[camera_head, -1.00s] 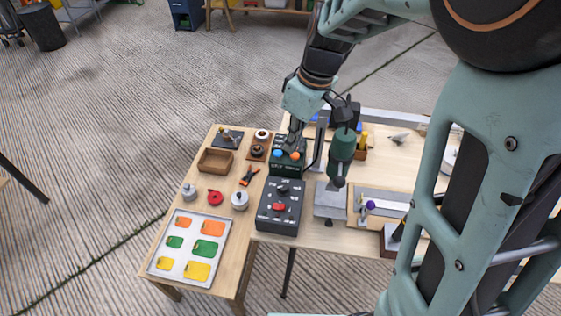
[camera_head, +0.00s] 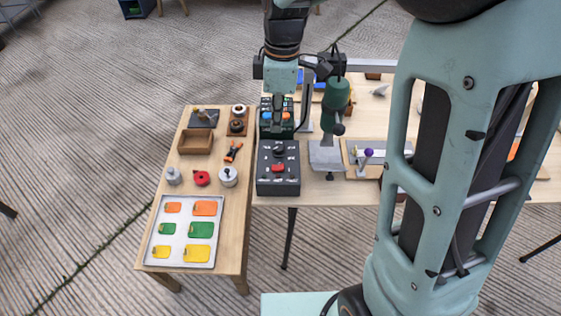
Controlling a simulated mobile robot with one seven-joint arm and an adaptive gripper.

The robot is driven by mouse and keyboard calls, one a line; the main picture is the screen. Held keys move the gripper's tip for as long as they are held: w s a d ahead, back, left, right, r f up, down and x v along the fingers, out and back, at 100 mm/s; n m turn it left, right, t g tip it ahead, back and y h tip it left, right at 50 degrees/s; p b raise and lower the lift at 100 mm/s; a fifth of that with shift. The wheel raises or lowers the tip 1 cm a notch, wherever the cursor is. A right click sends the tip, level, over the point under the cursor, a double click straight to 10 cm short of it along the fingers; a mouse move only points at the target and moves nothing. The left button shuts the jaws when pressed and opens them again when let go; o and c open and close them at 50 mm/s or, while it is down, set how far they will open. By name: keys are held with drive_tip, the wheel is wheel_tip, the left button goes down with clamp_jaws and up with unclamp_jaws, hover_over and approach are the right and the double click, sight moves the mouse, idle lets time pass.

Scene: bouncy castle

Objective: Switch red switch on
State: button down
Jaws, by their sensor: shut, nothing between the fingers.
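The red switch (camera_head: 278,169) sits on the sloped top of a black control box (camera_head: 278,187), below a black knob (camera_head: 279,150). The box stands at the left end of the workbench. My gripper (camera_head: 277,127) points down, shut and empty, over the dark green box (camera_head: 289,132) with blue and orange buttons, just behind the black box. It is apart from the red switch in the picture. The fingertips are small and dark against that box, so their exact height is hard to tell.
A green drill press (camera_head: 335,97) stands close to the right of my gripper. A small side table (camera_head: 233,235) at left holds a wooden tray (camera_head: 196,142), knobs and a white board (camera_head: 180,259) with coloured tags. Floor in front of the workbench is clear.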

drive_tip(key=shift+f, duration=0.1)
idle(0.3)
hover_over(282, 167)
drive_tip(key=a, duration=0.2)
wheel_tip(282, 167, down, 10)
drive_tip(key=shift+d+f+b, duration=0.15)
drive_tip(key=shift+f+b, duration=0.05)
drive_tip(key=shift+b, duration=0.1)
drive_tip(key=shift+d+f, duration=0.6)
drive_tip(key=shift+f, duration=0.3)
drive_tip(key=shift+d+f, duration=0.35)
drive_tip(key=shift+f, duration=0.2)
